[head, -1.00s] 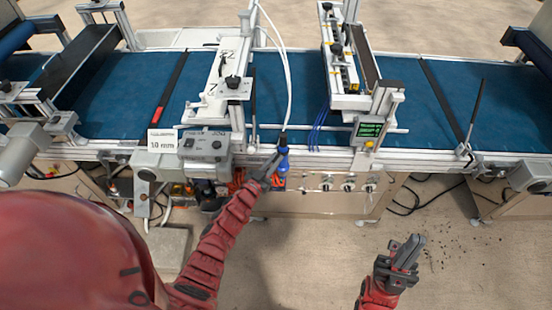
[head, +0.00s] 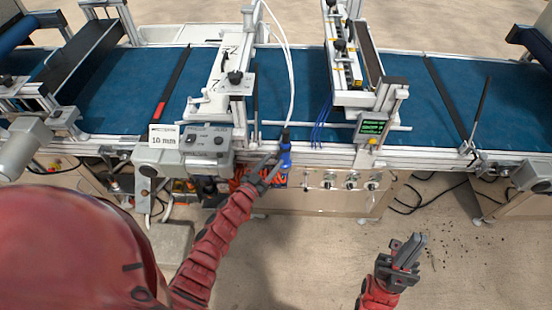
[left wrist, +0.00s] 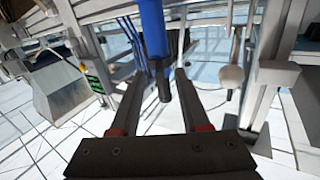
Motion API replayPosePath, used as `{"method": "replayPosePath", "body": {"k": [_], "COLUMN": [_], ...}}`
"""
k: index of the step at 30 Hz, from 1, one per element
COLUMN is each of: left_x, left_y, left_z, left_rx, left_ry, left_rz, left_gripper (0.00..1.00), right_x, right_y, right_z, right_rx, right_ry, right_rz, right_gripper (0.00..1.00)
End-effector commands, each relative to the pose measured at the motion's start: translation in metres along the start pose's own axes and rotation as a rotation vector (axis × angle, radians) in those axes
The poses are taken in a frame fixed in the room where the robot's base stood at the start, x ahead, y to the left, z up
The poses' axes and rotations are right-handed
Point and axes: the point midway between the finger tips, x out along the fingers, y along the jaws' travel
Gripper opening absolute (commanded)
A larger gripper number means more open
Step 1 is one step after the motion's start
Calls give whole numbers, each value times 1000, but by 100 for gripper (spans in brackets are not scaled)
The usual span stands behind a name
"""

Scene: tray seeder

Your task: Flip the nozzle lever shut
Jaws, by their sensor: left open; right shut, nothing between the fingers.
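A blue nozzle with a black top (head: 285,158) hangs upright from the white hoses at the front edge of the seeder line. It also shows in the left wrist view (left wrist: 153,28), with a dark tip pointing down. My left gripper (head: 271,166) is open, close to the left of the nozzle in the head view. In the left wrist view its fingers (left wrist: 160,92) stand below and on either side of the dark tip, with no clear contact. I cannot make out the lever or its position. My right gripper (head: 416,243) is shut and empty, low at the right.
The blue conveyor belt (head: 120,100) runs along the back. A grey control box (head: 205,142) with a "10 mm" sign stands left of the nozzle. Several knobs line the cabinet front (head: 340,200), right of the nozzle. The floor around my right gripper is clear apart from dark crumbs.

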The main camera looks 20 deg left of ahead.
Motion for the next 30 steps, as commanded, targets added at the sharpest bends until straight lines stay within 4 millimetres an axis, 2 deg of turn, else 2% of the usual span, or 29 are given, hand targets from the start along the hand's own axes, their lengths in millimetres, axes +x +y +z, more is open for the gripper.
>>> {"method": "replayPosePath", "body": {"k": [15,22,30], "left_x": [-116,-141,-144], "left_y": [1,0,0], "left_z": [5,2,0], "left_rx": [0,-1,-1], "left_ry": [-3,-1,1], "left_rz": [0,0,1], "left_gripper": [46,46,46], "right_x": [-34,-38,-38], "right_y": [-2,-2,-2], "right_z": [6,6,6], "right_rx": [0,0,0], "right_ry": [0,0,0], "right_rz": [0,0,0], "right_gripper": [0,0,0]}}
